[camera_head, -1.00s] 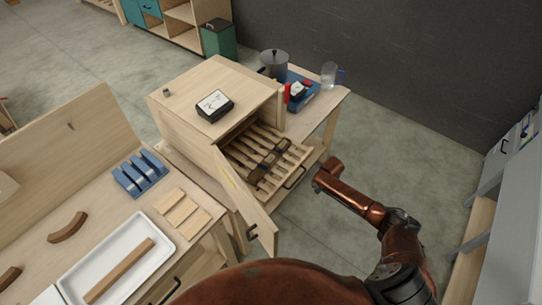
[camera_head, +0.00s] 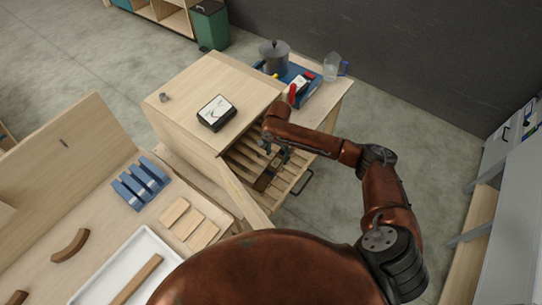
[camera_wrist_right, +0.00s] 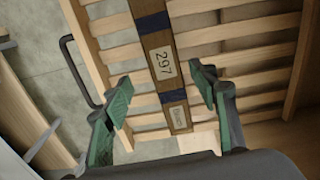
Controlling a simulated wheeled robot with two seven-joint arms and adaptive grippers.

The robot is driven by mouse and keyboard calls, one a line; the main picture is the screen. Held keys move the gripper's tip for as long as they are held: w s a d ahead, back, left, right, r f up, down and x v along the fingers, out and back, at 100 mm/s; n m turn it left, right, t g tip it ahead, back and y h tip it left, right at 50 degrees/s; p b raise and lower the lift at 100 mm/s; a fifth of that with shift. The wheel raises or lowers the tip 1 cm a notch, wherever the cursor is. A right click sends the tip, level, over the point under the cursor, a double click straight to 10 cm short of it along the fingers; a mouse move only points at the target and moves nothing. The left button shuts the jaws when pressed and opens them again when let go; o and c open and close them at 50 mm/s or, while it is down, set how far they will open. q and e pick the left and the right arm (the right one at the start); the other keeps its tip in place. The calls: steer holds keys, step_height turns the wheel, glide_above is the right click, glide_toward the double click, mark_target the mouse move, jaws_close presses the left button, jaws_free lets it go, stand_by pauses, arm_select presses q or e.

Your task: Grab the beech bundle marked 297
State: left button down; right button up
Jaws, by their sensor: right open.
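The beech bundle marked 297 (camera_wrist_right: 163,62) is a brown stick-like bundle with dark blue bands and a pale label, seen in the right wrist view. It lies on a slatted rack (camera_wrist_right: 243,32) in the open cabinet. In the head view the bundle (camera_head: 263,181) shows only in part, below my right gripper (camera_head: 277,155). In the right wrist view the open green-padded fingers of my right gripper (camera_wrist_right: 164,88) are on either side of the bundle, apart from it. My left gripper is not in view.
The cabinet (camera_head: 205,95) has its door (camera_head: 232,187) swung open to the left of the rack. A meter (camera_head: 216,112) sits on top. A pot (camera_head: 274,57) and jug (camera_head: 332,66) stand behind. A bench with a white tray (camera_head: 140,243) is at left.

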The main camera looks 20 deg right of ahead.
mark_target(276, 162)
steer(key=shift+w+a+f, duration=0.15)
steer(key=shift+a+f, duration=0.1)
steer(key=shift+f, duration=0.05)
steer(key=shift+s+f, duration=0.2)
steer(key=shift+f, duration=0.85)
steer(key=f, duration=0.1)
steer(key=f+p, duration=0.1)
steer(key=shift+w+d+f, duration=0.1)
steer(key=shift+w+f, duration=0.2)
steer(key=shift+w, duration=0.1)
steer(key=shift+f, duration=0.9)
steer(key=shift+s+d+f, duration=0.1)
steer(key=shift+f, duration=0.05)
steer(key=c, duration=1.3)
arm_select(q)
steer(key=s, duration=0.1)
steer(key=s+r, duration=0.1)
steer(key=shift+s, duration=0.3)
arm_select(e)
jaws_close()
